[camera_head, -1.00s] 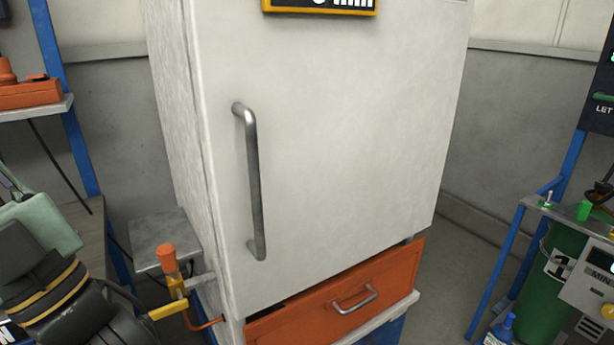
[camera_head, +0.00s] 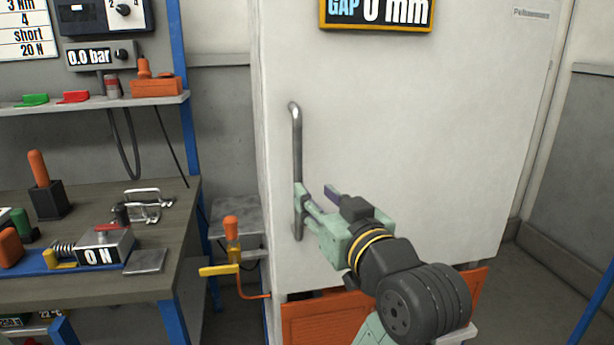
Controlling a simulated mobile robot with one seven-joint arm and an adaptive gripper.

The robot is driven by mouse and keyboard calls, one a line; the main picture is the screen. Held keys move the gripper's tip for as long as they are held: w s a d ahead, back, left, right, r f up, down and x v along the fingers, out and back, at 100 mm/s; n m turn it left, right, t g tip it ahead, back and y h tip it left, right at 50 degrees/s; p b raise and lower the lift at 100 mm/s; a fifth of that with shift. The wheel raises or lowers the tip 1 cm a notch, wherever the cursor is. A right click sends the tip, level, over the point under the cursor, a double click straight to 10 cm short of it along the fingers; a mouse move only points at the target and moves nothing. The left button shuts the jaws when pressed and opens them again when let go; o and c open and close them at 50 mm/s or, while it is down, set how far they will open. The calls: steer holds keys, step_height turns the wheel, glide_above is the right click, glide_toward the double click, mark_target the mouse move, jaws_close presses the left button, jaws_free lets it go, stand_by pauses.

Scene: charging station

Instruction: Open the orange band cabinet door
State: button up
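The tall white cabinet door (camera_head: 400,110) is closed and carries an orange-framed display reading "GAP 0 mm" (camera_head: 376,12) at its top. A long vertical metal handle (camera_head: 296,145) runs along the door's left side. My gripper (camera_head: 316,193) is at the lower half of this handle, coming from the right. Its two fingers look spread apart, with a green fingertip at or very near the bar; whether it touches cannot be told. An orange drawer front (camera_head: 325,318) sits below the door, partly hidden by my arm.
A yellow lever clamp with an orange grip (camera_head: 232,240) sticks out left of the cabinet, below the handle. A workbench (camera_head: 150,275) with tools and a shelf (camera_head: 90,103) stand at the left. Floor shows at the right.

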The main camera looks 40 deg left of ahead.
mark_target(300, 180)
steer(key=p+x, duration=0.1)
steer(key=x, duration=0.8)
steer(key=shift+c, duration=0.2)
jaws_close()
stand_by(0.5)
